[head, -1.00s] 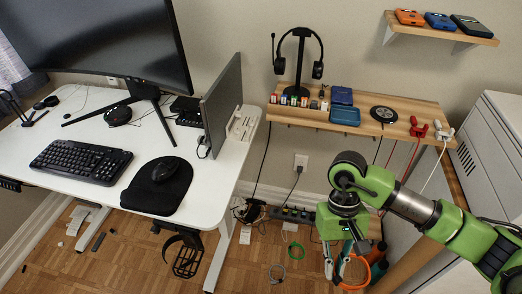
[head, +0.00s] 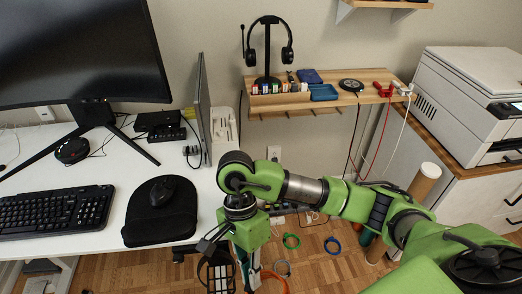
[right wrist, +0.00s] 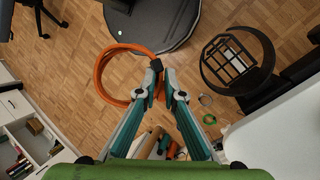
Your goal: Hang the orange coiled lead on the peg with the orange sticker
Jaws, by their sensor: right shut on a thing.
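The orange coiled lead (right wrist: 103,88) hangs as a loop from my right gripper (right wrist: 161,72) in the right wrist view. The fingertips are shut on it at a small black piece on the loop's edge. In the head view, part of the orange lead (head: 274,277) shows beside my right gripper (head: 250,284) at the bottom edge. Short pegs (head: 311,113) stick out under the front of the wall shelf, above and to the right of this gripper. I cannot make out an orange sticker on any peg. My left gripper is not in view.
The wooden shelf (head: 350,98) carries a headset stand (head: 267,55), a blue tray (head: 324,93) and small items. The white desk (head: 110,235) is on the left, the printer (head: 470,90) on the right. Green (head: 291,241) and blue (head: 332,245) coils lie on the floor.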

